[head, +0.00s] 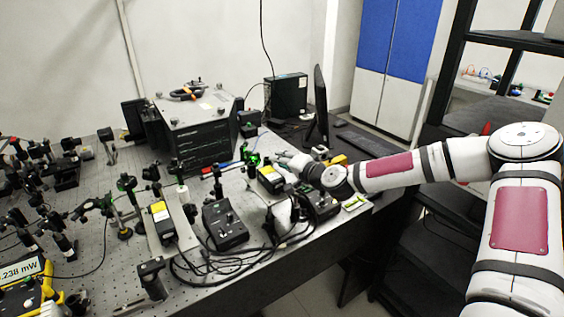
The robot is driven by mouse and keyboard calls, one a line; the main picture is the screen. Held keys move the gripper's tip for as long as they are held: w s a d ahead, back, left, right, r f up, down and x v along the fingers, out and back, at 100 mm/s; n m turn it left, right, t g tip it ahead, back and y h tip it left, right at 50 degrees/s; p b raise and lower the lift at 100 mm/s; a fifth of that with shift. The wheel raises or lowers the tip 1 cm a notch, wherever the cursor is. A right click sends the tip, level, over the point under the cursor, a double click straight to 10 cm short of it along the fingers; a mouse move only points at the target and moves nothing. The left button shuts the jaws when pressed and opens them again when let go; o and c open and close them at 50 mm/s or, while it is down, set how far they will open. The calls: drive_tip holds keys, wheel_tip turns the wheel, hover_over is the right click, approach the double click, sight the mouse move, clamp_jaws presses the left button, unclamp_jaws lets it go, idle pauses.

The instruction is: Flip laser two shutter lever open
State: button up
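Two black laser units with yellow labels stand on the optical bench (98,212). One, the near laser unit (160,211), is left of centre. The other, the far laser unit (270,174), is beside my gripper (284,157). I cannot tell from the picture which is laser two. My arm reaches in from the right, and my gripper is low over the bench, close to the far laser unit; whether it touches is too small to tell. The shutter levers are too small to make out. My fingers are too small to tell whether they are open or shut.
Two black control boxes (225,225) with knobs and loose black cables (235,262) lie in front. A large black instrument (197,118) and a monitor (320,108) stand behind. Optical mounts crowd the left. A yellow power meter (28,283) sits at bottom left.

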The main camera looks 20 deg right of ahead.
drive_tip(key=shift+s, duration=0.1)
drive_tip(key=v, duration=1.1)
drive_tip(key=shift+s+d+r, duration=0.1)
drive_tip(key=shift+s+d, duration=0.05)
drive_tip(key=shift+s, duration=0.2)
